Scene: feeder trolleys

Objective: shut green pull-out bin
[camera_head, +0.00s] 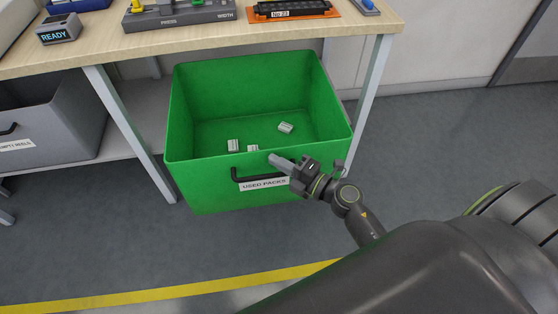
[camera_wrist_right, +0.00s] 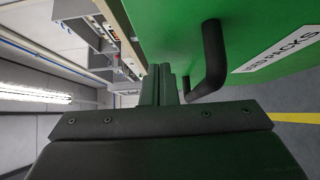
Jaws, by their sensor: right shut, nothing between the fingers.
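The green bin (camera_head: 220,182) is pulled out from under the workbench and stands open towards me in the head view. It has a black handle (camera_head: 238,183) and a "USED PACKS" label on its front. A few small pale packs (camera_head: 285,128) lie inside. My right gripper (camera_head: 274,160) is shut and empty at the bin's front, by the right end of the handle. In the right wrist view the shut fingers (camera_wrist_right: 159,80) point along the green front, beside the black handle (camera_wrist_right: 212,60). I cannot tell whether they touch it. My left gripper is not in view.
The wooden workbench (camera_head: 200,43) stands over the bin, with its grey legs (camera_head: 130,130) on either side. A grey bin (camera_head: 60,135) is on the shelf at left. A yellow floor line (camera_head: 150,294) runs in front. The floor to the right is clear.

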